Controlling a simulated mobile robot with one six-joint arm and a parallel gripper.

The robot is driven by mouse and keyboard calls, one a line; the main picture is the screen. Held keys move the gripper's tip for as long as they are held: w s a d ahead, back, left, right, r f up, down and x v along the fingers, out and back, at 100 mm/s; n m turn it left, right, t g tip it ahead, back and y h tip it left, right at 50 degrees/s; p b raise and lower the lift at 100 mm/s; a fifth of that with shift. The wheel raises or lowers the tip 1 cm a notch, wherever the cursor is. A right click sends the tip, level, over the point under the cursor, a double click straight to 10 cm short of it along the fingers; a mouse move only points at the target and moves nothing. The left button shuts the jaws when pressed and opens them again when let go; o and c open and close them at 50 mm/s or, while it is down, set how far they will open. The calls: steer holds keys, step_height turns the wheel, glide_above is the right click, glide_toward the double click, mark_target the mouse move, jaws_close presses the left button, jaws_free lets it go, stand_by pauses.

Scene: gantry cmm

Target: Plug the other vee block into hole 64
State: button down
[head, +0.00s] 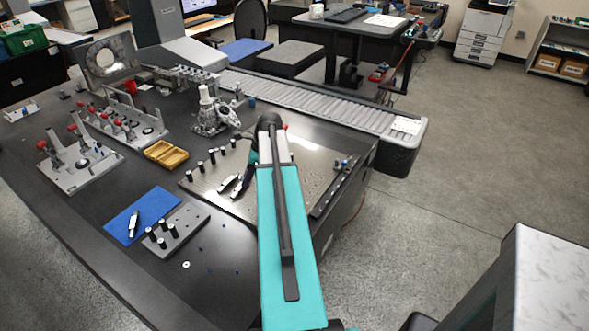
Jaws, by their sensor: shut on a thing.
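A small dark-and-silver piece (228,183) lies on the plate just left of the gripper. I cannot tell whether the held piece touches the plate. Hole 64 cannot be picked out; my arm covers part of the plate.
Several black pins (200,165) stand along the plate's left and back edges. A yellow tray (166,154), a blue mat (143,213) and a grey pin block (176,229) are left. A dark rail (335,188) edges the right side. A silver machine part (209,115) stands behind.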

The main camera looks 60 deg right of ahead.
steer(key=s+d+m+h+p, duration=0.2)
steer(key=s+d+m, duration=0.4)
steer(key=s+d, duration=0.5)
steer(key=shift+s+d+f+t, duration=0.2)
steer(key=shift+s+d+t, duration=0.15)
steer(key=shift+s, duration=0.45)
steer(key=shift+f, duration=0.2)
steer(key=shift+f+b, duration=2.75)
steer(key=shift+f, duration=0.5)
steer(key=shift+r+p, duration=0.1)
steer(key=shift+p, duration=0.85)
steer(key=shift+f+b, duration=0.3)
steer(key=shift+f, duration=0.6)
steer(key=c, duration=1.6)
jaws_free()
